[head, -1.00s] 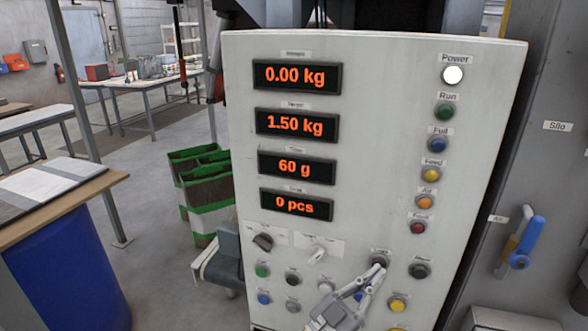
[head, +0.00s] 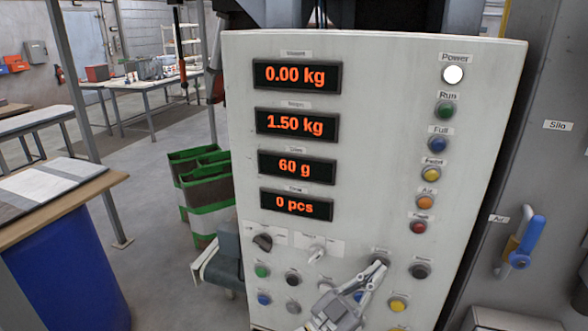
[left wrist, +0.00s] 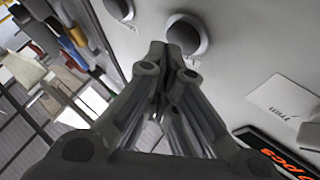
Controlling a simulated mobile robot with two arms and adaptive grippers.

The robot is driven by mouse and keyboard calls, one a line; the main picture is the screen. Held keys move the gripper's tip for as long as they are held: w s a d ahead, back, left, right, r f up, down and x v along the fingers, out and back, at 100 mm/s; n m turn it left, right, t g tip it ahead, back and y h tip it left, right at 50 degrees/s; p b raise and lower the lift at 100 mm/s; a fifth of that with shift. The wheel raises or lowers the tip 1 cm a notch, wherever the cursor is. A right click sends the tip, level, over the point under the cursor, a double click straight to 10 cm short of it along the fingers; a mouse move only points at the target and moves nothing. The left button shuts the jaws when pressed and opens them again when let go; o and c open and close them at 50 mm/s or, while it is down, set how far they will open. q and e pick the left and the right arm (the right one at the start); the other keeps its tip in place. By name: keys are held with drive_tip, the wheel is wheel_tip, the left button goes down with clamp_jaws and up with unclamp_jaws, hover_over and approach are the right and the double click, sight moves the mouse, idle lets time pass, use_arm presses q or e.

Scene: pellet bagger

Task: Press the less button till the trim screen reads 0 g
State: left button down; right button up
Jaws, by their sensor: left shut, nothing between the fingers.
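The trim screen (head: 297,167), third from the top on the pale control panel, reads 60 g. My left gripper (head: 380,268) is shut and empty, low on the panel in the head view. Its fingertips are at a grey button (head: 380,256), which they partly cover. The label above that button is too blurred to read, so I cannot tell whether it is the less button or whether it is pressed in. In the left wrist view, the shut fingers (left wrist: 157,55) are close to a round dark button (left wrist: 186,36). My right gripper is not in view.
Other screens read 0.00 kg (head: 297,76), 1.50 kg (head: 296,124) and 0 pcs (head: 296,204). A dark button (head: 420,271) and a yellow one (head: 398,304) lie close to the gripper. A blue handle (head: 526,242) stands out on the right.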

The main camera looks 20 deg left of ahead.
use_arm(q)
drive_tip(key=shift+w, duration=0.3)
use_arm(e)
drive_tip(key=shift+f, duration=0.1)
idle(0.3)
use_arm(q)
drive_tip(key=shift+s, duration=0.8)
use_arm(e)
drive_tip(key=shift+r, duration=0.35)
use_arm(q)
drive_tip(key=shift+s+p, duration=0.1)
drive_tip(key=shift+p, duration=0.25)
drive_tip(key=s+p, duration=0.2)
drive_tip(key=s, duration=0.3)
drive_tip(key=shift+s, duration=0.35)
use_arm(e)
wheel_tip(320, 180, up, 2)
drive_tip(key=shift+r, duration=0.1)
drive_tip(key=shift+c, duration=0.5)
